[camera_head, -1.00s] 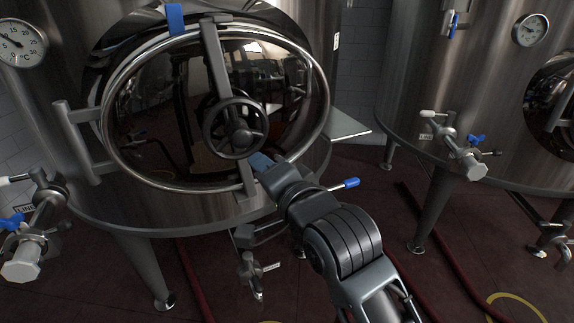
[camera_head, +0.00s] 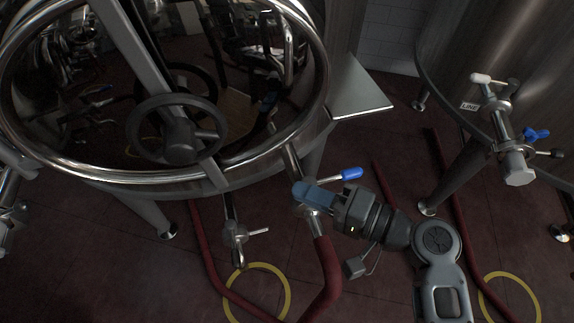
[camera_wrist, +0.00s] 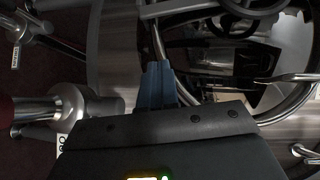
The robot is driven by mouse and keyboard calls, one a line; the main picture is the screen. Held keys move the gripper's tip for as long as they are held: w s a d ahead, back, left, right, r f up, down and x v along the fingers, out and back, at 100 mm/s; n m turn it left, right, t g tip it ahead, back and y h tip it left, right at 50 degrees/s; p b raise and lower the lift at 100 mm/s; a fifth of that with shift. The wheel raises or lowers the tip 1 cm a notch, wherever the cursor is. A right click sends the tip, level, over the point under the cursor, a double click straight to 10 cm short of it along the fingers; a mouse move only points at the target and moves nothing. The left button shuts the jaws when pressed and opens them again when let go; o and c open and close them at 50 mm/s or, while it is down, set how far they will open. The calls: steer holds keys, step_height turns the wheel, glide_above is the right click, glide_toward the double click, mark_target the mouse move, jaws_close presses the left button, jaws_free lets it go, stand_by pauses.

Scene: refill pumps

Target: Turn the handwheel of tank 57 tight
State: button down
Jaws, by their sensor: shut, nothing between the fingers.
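The dark handwheel (camera_head: 178,130) sits on the bar across the round, shiny door (camera_head: 60,172) of the left tank; no tank number is readable. Part of the wheel also shows at the top of the wrist view (camera_wrist: 250,8). My gripper (camera_head: 298,192) is below and to the right of the wheel, clear of it, with its blue-grey fingers closed and empty. It appears in front of the outlet valve under the door; I cannot tell whether they touch. In the wrist view the closed fingers (camera_wrist: 157,78) point towards the door's rim.
A blue-tipped lever (camera_head: 350,174) and a red hose (camera_head: 328,270) are close to my gripper. Another small valve (camera_head: 236,236) hangs left of it. A grey shelf (camera_head: 358,92) juts out at the right of the tank. A second tank (camera_head: 470,50) with its valve (camera_head: 515,160) stands further right.

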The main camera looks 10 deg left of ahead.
glide_toward(218, 181)
steer(key=w, duration=0.5)
steer(key=a, duration=0.2)
steer(key=s+a+p, duration=0.1)
steer(key=a, duration=0.1)
steer(key=shift+s+a+f, duration=0.15)
steer(key=shift+s+a, duration=0.05)
steer(key=shift+a, duration=0.25)
steer(key=shift+f, duration=0.1)
steer(key=b, duration=0.1)
steer(key=a+f+b, duration=0.1)
steer(key=b, duration=0.1)
steer(key=shift+s+a+m+y, duration=0.1)
steer(key=shift+s+m+y, duration=0.2)
steer(key=shift+m, duration=0.1)
steer(key=shift+s+a+y+b, duration=0.25)
steer(key=shift+a+b, duration=0.2)
steer(key=shift+b, duration=0.35)
steer(key=shift+a+r+m, duration=0.1)
steer(key=shift+r+m, duration=0.1)
steer(key=shift+m, duration=0.1)
